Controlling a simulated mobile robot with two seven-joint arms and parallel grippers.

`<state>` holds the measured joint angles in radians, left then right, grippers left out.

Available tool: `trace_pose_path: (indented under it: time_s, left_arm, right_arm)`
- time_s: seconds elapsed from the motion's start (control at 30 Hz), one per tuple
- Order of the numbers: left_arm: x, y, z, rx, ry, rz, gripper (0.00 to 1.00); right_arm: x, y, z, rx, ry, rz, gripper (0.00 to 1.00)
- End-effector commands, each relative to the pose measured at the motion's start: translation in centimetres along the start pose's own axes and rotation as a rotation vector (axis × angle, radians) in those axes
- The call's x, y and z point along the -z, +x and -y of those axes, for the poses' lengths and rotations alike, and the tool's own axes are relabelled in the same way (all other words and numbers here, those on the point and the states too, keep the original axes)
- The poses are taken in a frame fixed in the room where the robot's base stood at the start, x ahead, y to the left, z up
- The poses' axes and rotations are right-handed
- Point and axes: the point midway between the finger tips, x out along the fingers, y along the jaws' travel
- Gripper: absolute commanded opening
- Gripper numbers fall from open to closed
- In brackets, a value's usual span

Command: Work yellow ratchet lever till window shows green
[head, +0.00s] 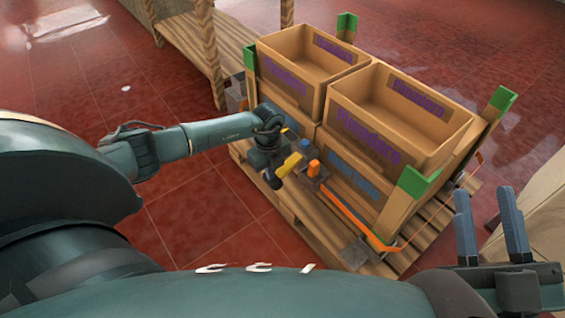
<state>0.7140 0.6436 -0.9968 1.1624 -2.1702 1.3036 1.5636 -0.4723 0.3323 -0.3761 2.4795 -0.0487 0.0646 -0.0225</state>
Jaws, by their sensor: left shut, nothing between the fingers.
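The yellow lever (289,165) is a small bright piece at the front of the crate stack, beside an orange part (314,169) on a grey block. An orange strap (350,214) runs from there to the lower right. My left gripper (272,180) is shut and empty, close beside the yellow lever on its left; I cannot tell whether they touch. The indicator window and its colour cannot be made out. My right gripper (490,222) is open and empty at the lower right, well away from the lever.
Open wooden crates (365,150) with purple lettering stand stacked on a wooden pallet (425,237), with green corner pieces (418,181) on their upright edges. A wooden rack (190,35) with rope-like posts is behind. The red tiled floor (180,225) is clear to the left.

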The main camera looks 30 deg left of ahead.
Motion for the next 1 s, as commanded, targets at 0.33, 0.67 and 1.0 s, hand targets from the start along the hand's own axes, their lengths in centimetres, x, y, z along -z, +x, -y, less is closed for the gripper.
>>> trace_pose_path:
  time_s: [0.33,0.67,1.0]
  left_arm:
    - [-0.12,0.32,-0.44,-0.012,-0.002,0.002,0.00]
    - [-0.19,1.15,-0.09,-0.011,-0.004,0.003,0.00]
    - [-0.22,0.50,-0.06,-0.008,-0.003,0.004,0.00]
  right_arm:
    - [-0.04,-0.03,0.01,0.000,0.001,0.001,0.36]
    - [-0.59,-0.28,0.12,0.000,0.001,0.001,0.36]
    - [0.00,-0.06,0.05,0.002,0.000,0.003,0.36]
